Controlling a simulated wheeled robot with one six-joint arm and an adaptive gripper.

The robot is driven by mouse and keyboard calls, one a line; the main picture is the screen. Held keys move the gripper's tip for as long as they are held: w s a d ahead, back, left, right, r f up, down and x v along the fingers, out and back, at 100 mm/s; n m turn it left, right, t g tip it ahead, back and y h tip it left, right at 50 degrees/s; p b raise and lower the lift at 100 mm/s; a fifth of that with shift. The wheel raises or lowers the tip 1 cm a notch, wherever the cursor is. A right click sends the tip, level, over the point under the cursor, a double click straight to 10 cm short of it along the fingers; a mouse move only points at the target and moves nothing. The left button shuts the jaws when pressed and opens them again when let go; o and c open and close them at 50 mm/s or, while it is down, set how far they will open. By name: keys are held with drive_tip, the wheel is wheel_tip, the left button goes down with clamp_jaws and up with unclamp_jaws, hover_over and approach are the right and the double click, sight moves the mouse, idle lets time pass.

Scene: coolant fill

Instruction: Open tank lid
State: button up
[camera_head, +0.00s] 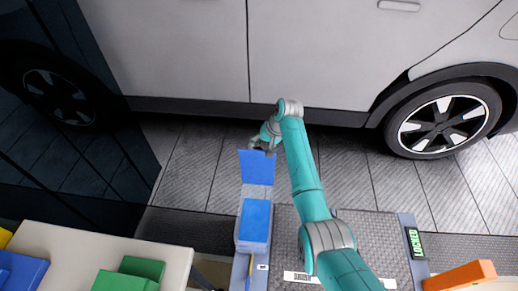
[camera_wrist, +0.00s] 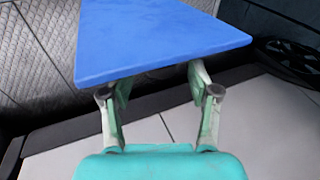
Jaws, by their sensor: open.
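A flat blue panel (camera_head: 255,167), which looks like the tank lid, stands up at the far end of a narrow grey unit. A blue block or surface (camera_head: 255,220), perhaps the tank, lies nearer on the same unit, with a grey strip between them. My gripper (camera_head: 262,146) is at the panel's far top edge. In the wrist view the panel (camera_wrist: 150,38) fills the upper middle, and my gripper's two fingers (camera_wrist: 158,85) are spread apart beneath its near edge. The fingertips are partly hidden behind the panel; contact cannot be told.
A white car (camera_head: 180,50) with a wheel (camera_head: 443,120) stands close beyond my gripper. A dark glossy panel (camera_head: 85,110) is at left. A pale table (camera_head: 90,250) holds green, blue and yellow blocks. A "LOCKED" sign (camera_head: 415,243) and orange block (camera_head: 460,275) are at lower right.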

drive_tip(key=v, duration=0.9)
drive_tip(key=shift+d+r, duration=0.15)
drive_tip(key=shift+r, duration=0.1)
drive_tip(key=shift+s, duration=0.1)
